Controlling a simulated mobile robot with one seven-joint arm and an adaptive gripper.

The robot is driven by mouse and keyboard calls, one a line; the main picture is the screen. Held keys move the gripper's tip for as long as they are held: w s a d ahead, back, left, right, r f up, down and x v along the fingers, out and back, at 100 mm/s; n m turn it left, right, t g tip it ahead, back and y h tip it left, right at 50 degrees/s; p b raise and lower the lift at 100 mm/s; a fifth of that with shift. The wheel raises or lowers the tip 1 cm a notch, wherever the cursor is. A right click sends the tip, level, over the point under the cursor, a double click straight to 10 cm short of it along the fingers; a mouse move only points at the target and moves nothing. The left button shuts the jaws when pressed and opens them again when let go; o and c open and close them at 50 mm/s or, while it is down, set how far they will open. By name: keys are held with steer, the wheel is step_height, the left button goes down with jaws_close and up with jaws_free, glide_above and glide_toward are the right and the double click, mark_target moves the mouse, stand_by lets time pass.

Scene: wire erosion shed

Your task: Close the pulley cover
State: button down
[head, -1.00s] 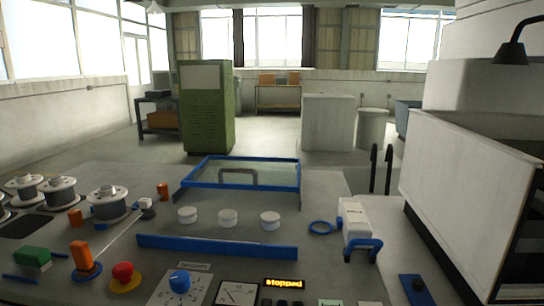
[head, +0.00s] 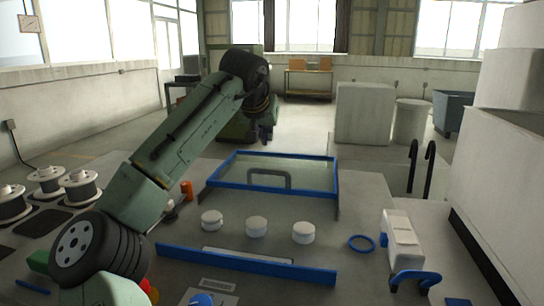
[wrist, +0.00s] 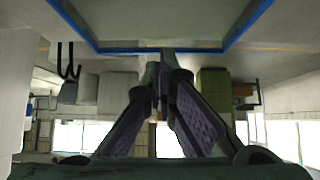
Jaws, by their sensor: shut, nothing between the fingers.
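The pulley cover (head: 240,169) is a clear panel in a blue frame with a dark grey handle (head: 270,177). It is raised behind three white pulleys (head: 257,227), which stand uncovered in front of it. My gripper (head: 267,133) is shut and empty near the far edge of the cover in the head view. In the wrist view, the fingertips of my gripper (wrist: 164,57) point toward a blue edge of the cover frame (wrist: 145,49). I cannot tell whether they touch it. My arm crosses the left of the head view.
A long blue bar (head: 245,266) lies in front of the pulleys. Wire spools (head: 80,188) stand at the left, partly beside my arm. A white box-shaped unit (head: 402,238) and a blue ring (head: 361,243) are at the right. A large white housing (head: 500,160) bounds the right side.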

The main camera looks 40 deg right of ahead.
steer(key=shift+w+d+f, duration=0.15)
steer(key=shift+d+f, duration=0.2)
steer(key=shift+f, duration=0.2)
steer(key=p, duration=0.3)
glide_above(270, 185)
steer(key=w+d, duration=0.2)
steer(key=d, duration=0.1)
steer(key=f, duration=0.6)
steer(key=shift+w, duration=0.2)
steer(key=shift+s+a+f, duration=0.1)
steer(key=shift+a+f, duration=0.2)
steer(key=shift+s+a+f+p, duration=0.2)
steer(key=shift+s+a+p, duration=0.3)
steer(key=shift+s+a, duration=0.45)
steer(key=shift+s+a+f, duration=0.15)
steer(key=shift+a, duration=0.1)
steer(key=shift+s, duration=0.1)
